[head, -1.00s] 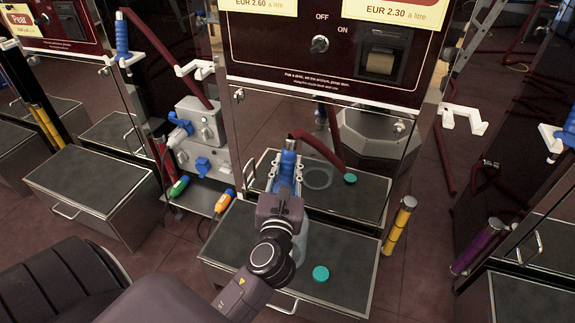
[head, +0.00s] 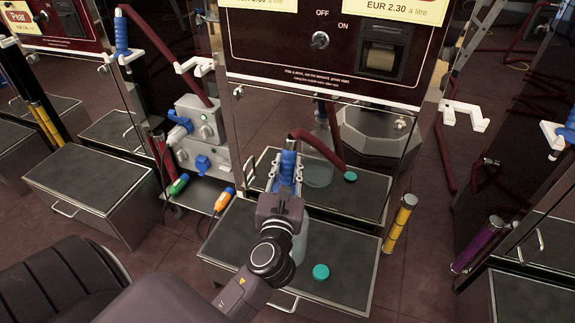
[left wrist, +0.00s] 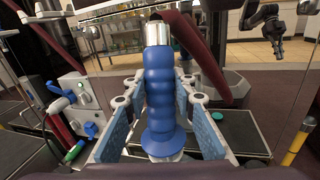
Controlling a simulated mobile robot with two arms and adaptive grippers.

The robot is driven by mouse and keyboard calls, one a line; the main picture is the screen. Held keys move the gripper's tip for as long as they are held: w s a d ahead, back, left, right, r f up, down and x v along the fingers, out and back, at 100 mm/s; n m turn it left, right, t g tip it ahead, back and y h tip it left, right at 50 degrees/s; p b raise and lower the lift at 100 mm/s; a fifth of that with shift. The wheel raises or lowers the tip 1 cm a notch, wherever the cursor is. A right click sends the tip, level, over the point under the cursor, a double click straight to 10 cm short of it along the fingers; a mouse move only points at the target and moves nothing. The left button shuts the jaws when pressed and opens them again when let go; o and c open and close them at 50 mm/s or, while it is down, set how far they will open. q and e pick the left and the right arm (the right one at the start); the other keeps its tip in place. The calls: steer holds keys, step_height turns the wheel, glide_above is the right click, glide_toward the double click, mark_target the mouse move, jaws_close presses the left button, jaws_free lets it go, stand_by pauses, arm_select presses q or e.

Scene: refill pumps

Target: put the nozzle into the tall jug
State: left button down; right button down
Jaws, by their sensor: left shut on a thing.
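The blue-gripped nozzle (head: 288,168) is on a dark red hose, in front of the mirrored pump panel. My left gripper (head: 284,188) is shut on the nozzle's blue grip, which fills the middle of the left wrist view (left wrist: 160,95) between the two blue-padded fingers. The tall jug (head: 301,238) is a pale translucent shape on the dark-topped step, mostly hidden behind my left gripper and wrist. The nozzle's lower end is hidden, so I cannot tell whether it is inside the jug's mouth. My right gripper is not directly in view.
A teal cap (head: 321,272) lies on the step (head: 235,235), right of the jug. A yellow cylinder (head: 399,222) stands at the step's right. A grey box with blue connectors (head: 199,135) stands left. The mirrored panel (head: 262,120) rises close behind the nozzle.

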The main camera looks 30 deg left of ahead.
arm_select(q)
steer(key=c, duration=1.9)
jaws_free()
steer(key=o, duration=0.4)
arm_select(e)
steer(key=shift+w+r, duration=0.15)
steer(key=shift+w, duration=0.1)
arm_select(q)
steer(key=shift+f, duration=0.1)
steer(key=v, duration=1.2)
